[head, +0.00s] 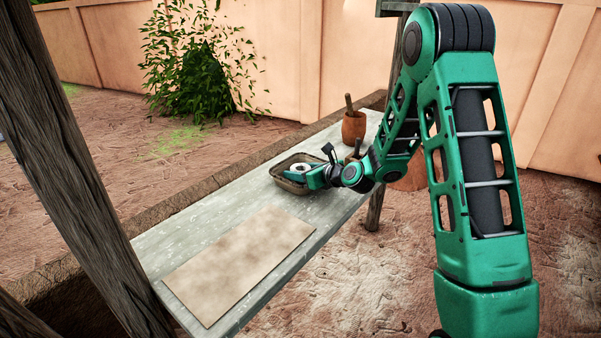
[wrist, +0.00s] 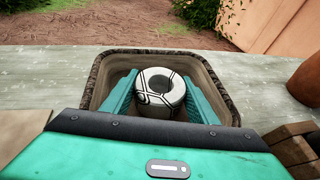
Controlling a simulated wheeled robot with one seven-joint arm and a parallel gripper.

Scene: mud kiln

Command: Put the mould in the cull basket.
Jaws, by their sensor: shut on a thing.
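The mould, a thick white ring (head: 300,168) with dark lines and a round hole, also shows in the wrist view (wrist: 160,91). My gripper (head: 297,174) is shut on it; in the wrist view a teal finger presses each side of the mould (wrist: 158,97). The mould and fingers are inside the outline of a shallow rectangular container with a dark rough rim (wrist: 96,77), on the table in the head view (head: 274,171). Whether the mould touches its floor is hidden. I cannot tell whether this container is the cull basket.
The grey table (head: 190,237) carries a tan board (head: 240,262) at its near end. A reddish-brown pot with a stick (head: 354,128) stands at the far end. A brown wooden thing (wrist: 290,145) is close to my gripper's right. A reddish-brown vessel (head: 410,180) shows partly behind my arm.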

